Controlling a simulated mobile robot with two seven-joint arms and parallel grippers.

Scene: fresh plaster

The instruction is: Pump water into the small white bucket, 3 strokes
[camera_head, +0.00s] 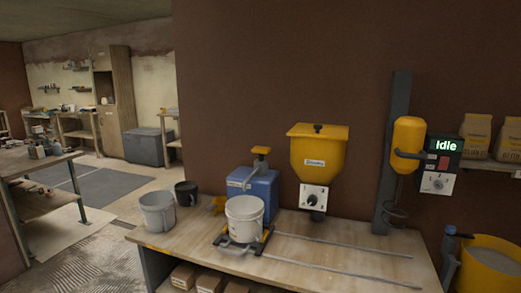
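A small white bucket (244,217) stands upright in a dark frame with yellow parts on the wooden bench. Right behind it is a blue water container (262,186) with a pump that has a yellow top (261,150). The bucket hides the lower front of the container. The inside bottom of the bucket is not visible, so I cannot tell if it holds water. Neither of my grippers is in view.
A grey bucket (157,212) and a black bucket (187,193) stand to the left. A yellow hopper (317,155) with a dial is behind the bench (330,250). A mixer unit (407,145) with an "Idle" display (444,145) and a yellow tub (490,265) are at right.

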